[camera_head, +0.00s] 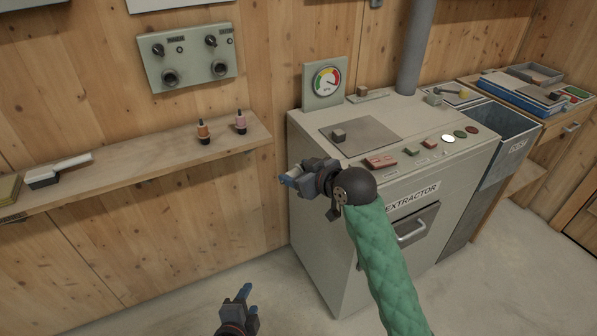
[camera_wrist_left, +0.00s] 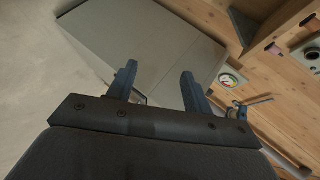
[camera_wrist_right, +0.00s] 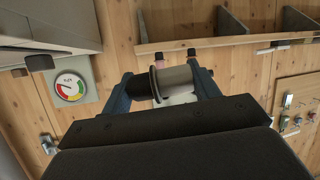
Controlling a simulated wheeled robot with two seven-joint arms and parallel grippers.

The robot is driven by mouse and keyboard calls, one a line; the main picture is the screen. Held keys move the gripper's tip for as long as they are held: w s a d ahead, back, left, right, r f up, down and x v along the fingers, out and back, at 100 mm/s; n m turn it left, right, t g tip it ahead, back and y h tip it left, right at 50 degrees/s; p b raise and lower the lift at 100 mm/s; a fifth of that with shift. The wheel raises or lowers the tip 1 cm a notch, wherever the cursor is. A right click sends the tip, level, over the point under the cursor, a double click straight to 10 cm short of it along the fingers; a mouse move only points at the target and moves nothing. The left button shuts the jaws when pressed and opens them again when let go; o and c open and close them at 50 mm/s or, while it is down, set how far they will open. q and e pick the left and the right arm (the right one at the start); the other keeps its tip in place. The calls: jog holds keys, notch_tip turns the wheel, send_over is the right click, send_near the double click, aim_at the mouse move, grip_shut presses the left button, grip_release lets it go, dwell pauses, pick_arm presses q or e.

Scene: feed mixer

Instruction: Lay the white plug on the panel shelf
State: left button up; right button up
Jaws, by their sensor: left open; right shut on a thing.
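The white plug (camera_wrist_right: 176,80) sits between the fingers of my right gripper (camera_wrist_right: 168,84); it has a pale body and a dark end. In the head view my right gripper (camera_head: 288,179) is shut on it, in front of the extractor's left side and below shelf height; the plug is mostly hidden there. The panel shelf (camera_head: 150,161) is a wooden board on the wall at left, under the grey socket panel (camera_head: 188,58). My left gripper (camera_head: 245,297) is open and empty, low near the floor; its fingers also show apart in the left wrist view (camera_wrist_left: 159,80).
Bare board lies between brush and bottles. The grey extractor cabinet (camera_head: 330,225) with its gauge (camera_head: 327,81) stands right of the shelf.

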pick_arm(q)
jog(key=s+d+f+n+g, duration=0.1)
jog(key=s+f+n+g, duration=0.7)
jog(key=s+n, duration=0.5)
jog(key=shift+s+f+n+g+h, duration=0.2)
jog(key=shift+f+n+g+h, duration=0.15)
jog(key=shift+g, duration=0.85)
jog(key=shift+d+r, duration=0.1)
